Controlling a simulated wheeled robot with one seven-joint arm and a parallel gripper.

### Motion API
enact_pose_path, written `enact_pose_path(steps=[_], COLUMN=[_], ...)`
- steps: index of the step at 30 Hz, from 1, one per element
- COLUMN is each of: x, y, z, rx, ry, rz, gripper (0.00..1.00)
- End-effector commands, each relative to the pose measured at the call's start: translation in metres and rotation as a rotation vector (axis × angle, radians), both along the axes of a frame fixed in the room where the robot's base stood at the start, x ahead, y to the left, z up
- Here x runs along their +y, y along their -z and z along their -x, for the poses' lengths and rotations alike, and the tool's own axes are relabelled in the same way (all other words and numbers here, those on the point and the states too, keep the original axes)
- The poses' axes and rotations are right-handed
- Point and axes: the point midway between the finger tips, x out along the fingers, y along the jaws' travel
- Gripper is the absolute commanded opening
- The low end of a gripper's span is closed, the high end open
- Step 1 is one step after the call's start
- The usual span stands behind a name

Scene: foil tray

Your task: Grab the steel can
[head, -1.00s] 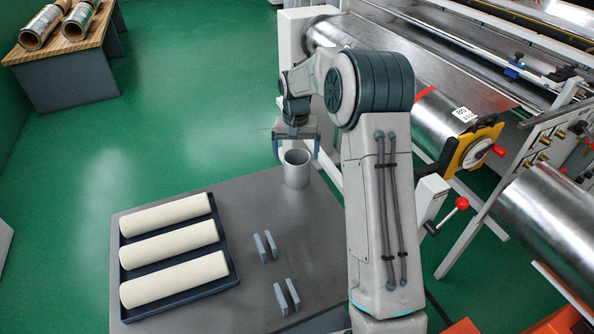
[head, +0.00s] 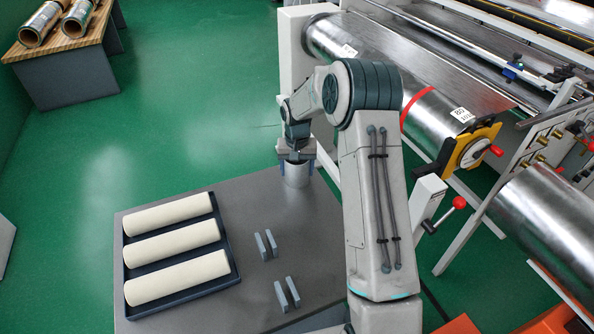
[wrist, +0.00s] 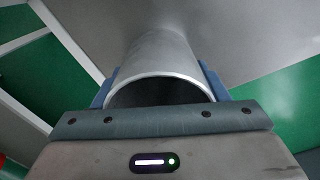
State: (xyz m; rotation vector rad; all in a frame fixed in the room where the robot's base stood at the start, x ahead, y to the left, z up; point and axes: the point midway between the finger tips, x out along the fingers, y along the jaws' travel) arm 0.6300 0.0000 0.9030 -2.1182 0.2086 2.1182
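The steel can (head: 296,178) is a grey, open-topped cylinder standing upright at the far edge of the grey table. My gripper (head: 296,166) is over it from above, one blue finger on each side. In the wrist view the can (wrist: 160,62) lies between the two fingers (wrist: 160,80), which appear to press against its sides. Its near rim and dark inside show just past the palm. The can appears to rest on the table; its base is partly hard to make out.
A dark tray (head: 233,279) with three cream rolls lies left on the table (head: 200,312). Two pairs of small grey-blue plates (head: 265,246) (head: 287,294) stand in the middle. A machine with steel rollers (head: 440,112) stands close on the right.

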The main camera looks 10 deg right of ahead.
Motion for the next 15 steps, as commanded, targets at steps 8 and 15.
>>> enact_pose_path(steps=[8, 15], x=[0.0002, 0.0], y=[-0.0006, -0.0072], z=[-0.0002, -0.0006], rx=[-0.001, -0.002], ry=[0.0, 0.0], rz=[0.0, 0.0], gripper=[0.41, 0.41])
